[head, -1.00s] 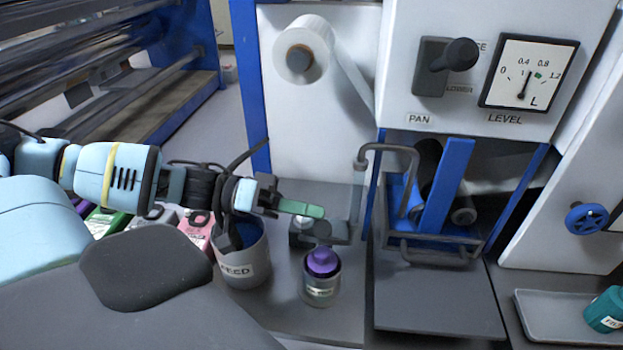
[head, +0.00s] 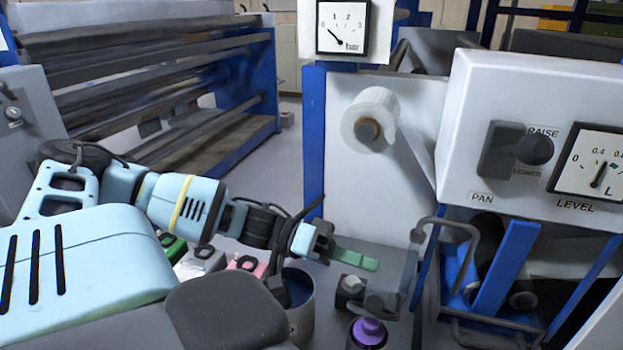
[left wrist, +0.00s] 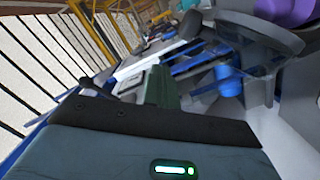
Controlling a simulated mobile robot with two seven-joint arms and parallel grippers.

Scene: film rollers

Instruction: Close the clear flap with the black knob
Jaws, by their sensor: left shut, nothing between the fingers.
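I cannot make out a clear flap with certainty. A greyish, faintly see-through panel (head: 397,268) stands behind my left fingertips, beside the grey bent handle. No black knob shows on it. My left gripper (head: 357,260) is shut and empty, with its green fingers pointing right, above the bench and apart from the machine's white wall. The green fingers also show together in the left wrist view (left wrist: 160,88). My right gripper is not in view.
A dark lever knob (head: 535,149) sits on the PAN control box. A white film roll (head: 369,122) sticks out from the machine wall. A bucket (head: 301,318) and a purple-topped bottle (head: 369,331) stand below my left gripper. A bent handle (head: 470,228) rises at the blue frame.

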